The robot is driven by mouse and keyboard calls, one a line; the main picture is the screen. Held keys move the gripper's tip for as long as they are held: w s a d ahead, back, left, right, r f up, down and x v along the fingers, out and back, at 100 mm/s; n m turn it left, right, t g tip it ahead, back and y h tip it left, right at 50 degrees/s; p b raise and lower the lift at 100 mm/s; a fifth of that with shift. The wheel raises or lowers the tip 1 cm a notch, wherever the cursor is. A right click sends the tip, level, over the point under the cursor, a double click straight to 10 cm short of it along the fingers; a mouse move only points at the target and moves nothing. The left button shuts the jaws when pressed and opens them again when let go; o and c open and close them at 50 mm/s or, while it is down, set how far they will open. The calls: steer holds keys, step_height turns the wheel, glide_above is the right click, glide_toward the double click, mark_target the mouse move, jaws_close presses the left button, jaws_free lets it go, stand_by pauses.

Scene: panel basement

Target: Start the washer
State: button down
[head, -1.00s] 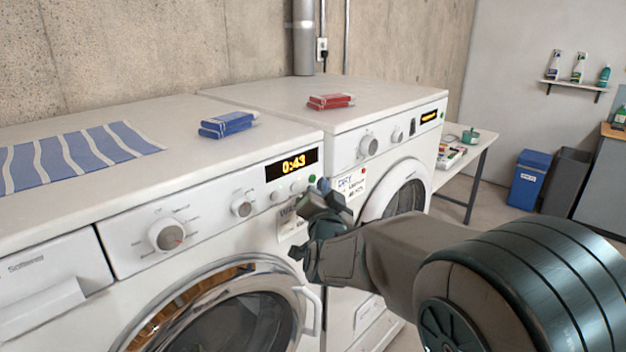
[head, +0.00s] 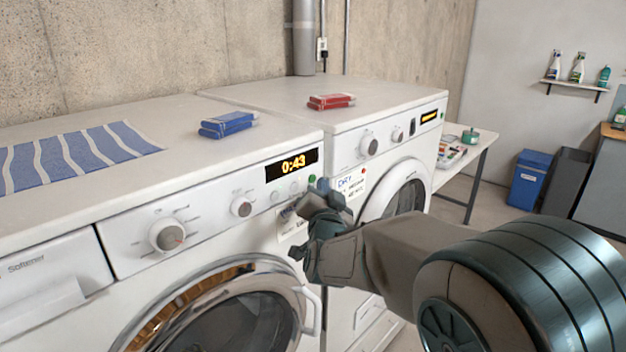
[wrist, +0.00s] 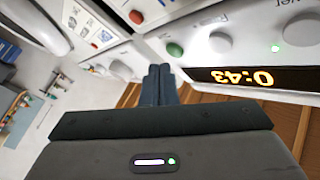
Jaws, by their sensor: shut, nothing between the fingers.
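The white washer (head: 215,228) stands at the left, with a round glass door, knobs and a lit display (head: 292,164) reading 0:43. A green button (head: 312,181) sits at the right end of its panel, below the display. The button also shows in the wrist view (wrist: 175,49), with the upside-down display (wrist: 242,77) beside it and a small lit green light (wrist: 275,48). My gripper (head: 323,190) is shut and empty, close to the washer's right front edge, just below and right of the green button. The fingertips (wrist: 158,70) appear apart from the button.
A white dryer (head: 376,150) with a "DRY" label stands right of the washer. Open floor and a table (head: 475,150) lie beyond.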

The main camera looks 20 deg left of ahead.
steer(key=shift+a, duration=0.1)
steer(key=shift+w+a+b, duration=0.15)
steer(key=shift+a+b, duration=0.2)
steer(key=shift+b, duration=0.05)
